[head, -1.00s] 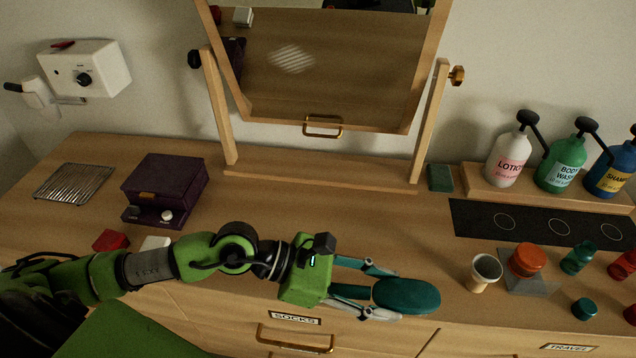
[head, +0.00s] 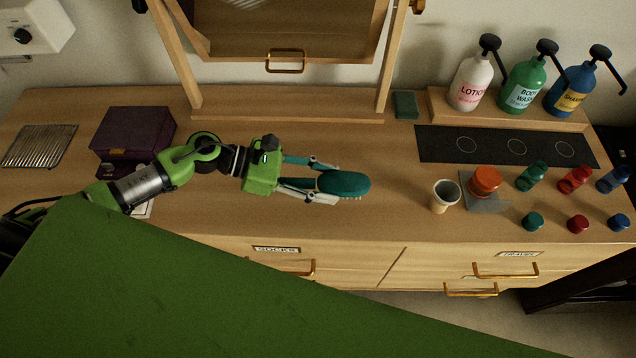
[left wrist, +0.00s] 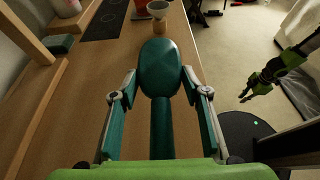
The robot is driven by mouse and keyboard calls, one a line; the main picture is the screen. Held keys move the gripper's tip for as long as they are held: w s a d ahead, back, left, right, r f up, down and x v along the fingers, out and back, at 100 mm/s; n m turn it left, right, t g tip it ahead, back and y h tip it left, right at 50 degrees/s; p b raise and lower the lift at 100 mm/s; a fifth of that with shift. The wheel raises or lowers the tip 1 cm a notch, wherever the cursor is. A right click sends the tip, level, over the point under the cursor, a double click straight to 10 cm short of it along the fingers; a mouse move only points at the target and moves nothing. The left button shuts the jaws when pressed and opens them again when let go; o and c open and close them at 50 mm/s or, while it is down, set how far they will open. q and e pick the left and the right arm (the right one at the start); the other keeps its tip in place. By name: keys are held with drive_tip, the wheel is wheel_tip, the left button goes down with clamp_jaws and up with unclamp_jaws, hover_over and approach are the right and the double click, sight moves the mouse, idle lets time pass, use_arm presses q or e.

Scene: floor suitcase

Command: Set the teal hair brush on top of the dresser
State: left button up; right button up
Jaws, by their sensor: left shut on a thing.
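The teal hair brush (head: 345,184) is held by my left gripper (head: 326,183), with its oval head pointing right and pale bristles showing at the lower edge. In the left wrist view the brush (left wrist: 160,68) lies between the two fingers, its handle running back toward the palm. The wooden dresser top (head: 395,215) lies beneath the brush, near its front edge; I cannot tell whether the brush touches it. My right gripper (left wrist: 256,88) shows small in the left wrist view, off to the right over the floor; its jaw state is unclear.
A tilted mirror stands at the back; a purple box (head: 133,138) is left. Dresser top between brush and cup is clear.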

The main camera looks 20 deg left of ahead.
sight(319, 182)
use_arm(q)
drive_tip(key=f, duration=0.1)
drive_tip(key=w+a, duration=0.1)
drive_tip(key=f, duration=0.1)
drive_tip(key=shift+w+a+f, duration=0.25)
drive_tip(key=shift+a+f, duration=0.05)
drive_tip(key=shift+a, duration=0.05)
drive_tip(key=shift+f+p, duration=0.4)
drive_tip(key=shift+p, duration=0.15)
wheel_tip(319, 182, down, 2)
drive_tip(key=shift+f+p, duration=0.15)
drive_tip(key=shift+p, duration=0.25)
drive_tip(key=shift+f, duration=0.1)
drive_tip(key=shift+f, duration=0.15)
drive_tip(key=o, duration=1.1)
